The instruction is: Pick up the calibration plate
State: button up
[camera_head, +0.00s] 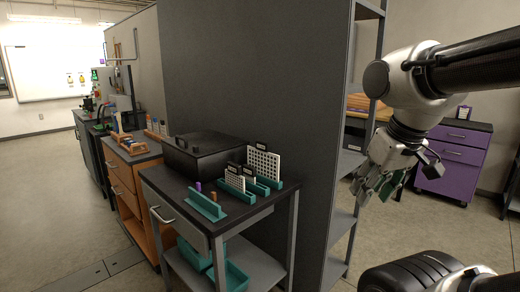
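Two white plates with grids of dark dots or holes stand upright in teal holders on a dark-topped bench (180,192). The larger plate (264,163) is at the back right; the smaller plate (235,180) is in front and to its left. I cannot tell for sure which is the calibration plate; no readable label shows. Their lower edges are hidden in the holders. My gripper (376,190) hangs at the right, pointing down, well apart from the bench and plates. Its fingers look spread, with nothing clearly held.
A teal rack (206,207) with small purple and orange pieces is at the bench's front. A tall grey shelf unit (342,190) stands between bench and gripper. A purple cabinet (455,170) is at right. Floor at left is clear.

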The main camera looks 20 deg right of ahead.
aim_at(233, 178)
jog(key=u, duration=2.85)
jog(key=z, duration=2.7)
jog(key=i+l+u, duration=0.25)
jog(key=i+l, duration=0.45)
jog(key=i, duration=0.1)
